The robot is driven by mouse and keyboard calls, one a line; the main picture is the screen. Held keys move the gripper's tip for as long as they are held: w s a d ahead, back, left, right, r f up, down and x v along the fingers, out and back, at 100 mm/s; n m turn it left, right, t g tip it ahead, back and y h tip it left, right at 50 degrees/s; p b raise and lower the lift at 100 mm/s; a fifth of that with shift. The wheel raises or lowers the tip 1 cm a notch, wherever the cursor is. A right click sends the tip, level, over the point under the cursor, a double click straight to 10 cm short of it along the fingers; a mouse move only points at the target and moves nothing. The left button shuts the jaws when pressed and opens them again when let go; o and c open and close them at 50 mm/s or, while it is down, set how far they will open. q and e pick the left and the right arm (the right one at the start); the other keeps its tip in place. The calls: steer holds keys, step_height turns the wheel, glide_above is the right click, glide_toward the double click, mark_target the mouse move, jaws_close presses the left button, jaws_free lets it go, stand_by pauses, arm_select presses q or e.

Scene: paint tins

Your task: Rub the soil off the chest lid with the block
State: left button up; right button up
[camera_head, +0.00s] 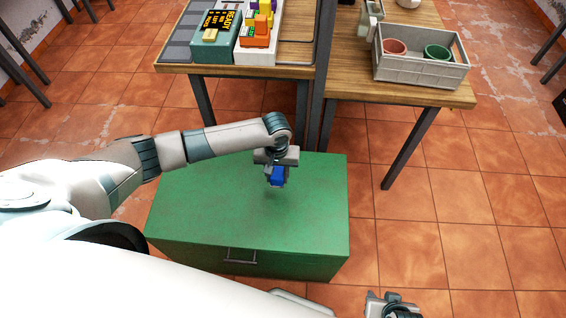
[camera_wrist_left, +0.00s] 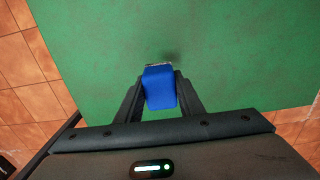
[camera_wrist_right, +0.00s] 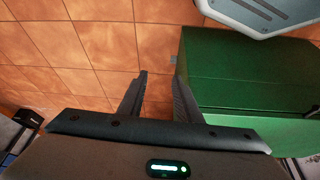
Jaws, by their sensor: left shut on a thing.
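The green chest (camera_head: 300,215) stands on the floor with its lid shut and a handle on its front. My left gripper (camera_head: 275,178) is over the lid, shut on a blue block (camera_wrist_left: 160,88). In the left wrist view a greyish layer shows at the block's far end, beside a small dark smudge (camera_wrist_left: 172,57) on the green lid. Whether the block touches the lid is hard to tell. My right gripper (camera_wrist_right: 158,80) is open and empty over the floor, beside the chest (camera_wrist_right: 250,75).
Behind the chest, a wooden table (camera_head: 455,97) bears a grey crate (camera_head: 420,70) with a red pot (camera_head: 394,47) and a green pot (camera_head: 437,52). A second table (camera_head: 172,68) holds boxes with coloured pieces.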

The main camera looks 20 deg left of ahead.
arm_select(q)
steer(key=shift+s+a+f, duration=0.1)
steer(key=shift+s+f, duration=0.05)
arm_select(e)
steer(key=s+f, duration=0.4)
steer(key=f, duration=0.7)
steer(key=s+f, duration=0.4)
steer(key=f, duration=0.6)
steer(key=shift+s+a+f+t+y, duration=0.3)
steer(key=shift+s+a+f+t, duration=0.05)
steer(key=shift+a+t, duration=0.1)
steer(key=shift+w, duration=0.1)
